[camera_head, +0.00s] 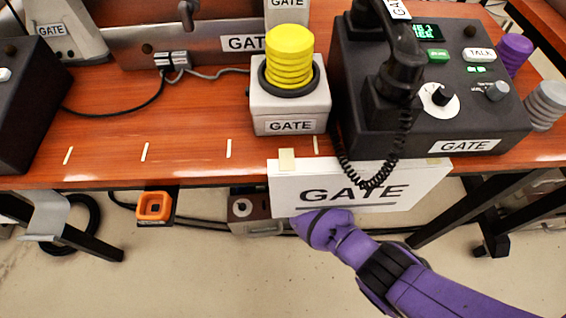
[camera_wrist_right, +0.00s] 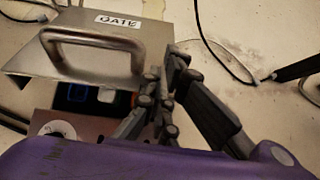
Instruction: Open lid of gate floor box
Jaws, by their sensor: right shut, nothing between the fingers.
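The gate floor box (camera_head: 241,207) is on the floor under the table in the head view, mostly hidden by the table edge and a hanging sign. In the right wrist view its grey metal lid (camera_wrist_right: 150,38), with a handle (camera_wrist_right: 88,38) and a GATE label, is tilted up off the box. Dark sockets with a blue glow (camera_wrist_right: 78,93) show below it. My right gripper (camera_wrist_right: 163,88) is shut and empty beside the lid's right edge; I cannot tell whether it touches. In the head view my purple right arm (camera_head: 345,238) reaches under the table, gripper hidden. My left gripper is out of view.
The wooden table (camera_head: 195,110) carries a yellow-topped button box (camera_head: 290,100) and a black phone console (camera_head: 440,110). A white GATE sign (camera_head: 300,175) hangs at its front edge, close to my arm. Cables (camera_wrist_right: 215,50) lie on the floor beside the box.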

